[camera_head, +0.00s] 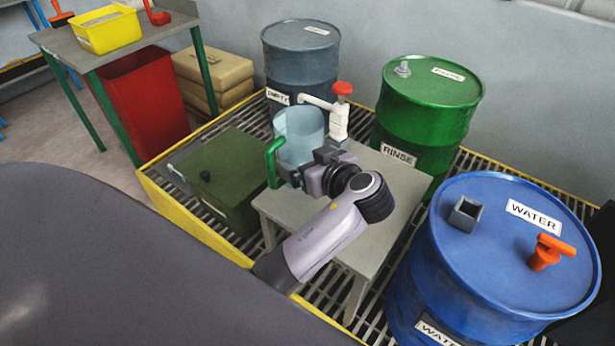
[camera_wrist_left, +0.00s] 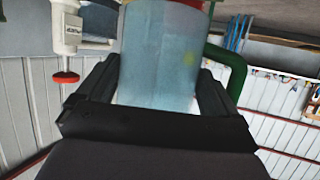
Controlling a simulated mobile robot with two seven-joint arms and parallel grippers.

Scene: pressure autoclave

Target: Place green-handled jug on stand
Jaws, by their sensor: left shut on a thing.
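A translucent light-blue jug (camera_head: 299,135) with a green handle (camera_head: 273,160) stands upright over the far part of a grey stand (camera_head: 385,195). I cannot tell whether its base touches the stand. My left gripper (camera_head: 303,166) is shut on the jug's body from the near side. In the left wrist view the jug (camera_wrist_left: 160,55) fills the space between the two dark fingers of my left gripper (camera_wrist_left: 155,95), with the green handle (camera_wrist_left: 235,70) to the right. The jug's base is hidden behind the gripper. My right gripper is not in view.
A white tap with a red knob (camera_head: 340,115) stands right behind the jug. A grey drum (camera_head: 300,65), a green drum (camera_head: 425,110) and a blue drum (camera_head: 500,270) surround the stand. A green box (camera_head: 225,180) sits to its left on the yellow-edged grating (camera_head: 195,225).

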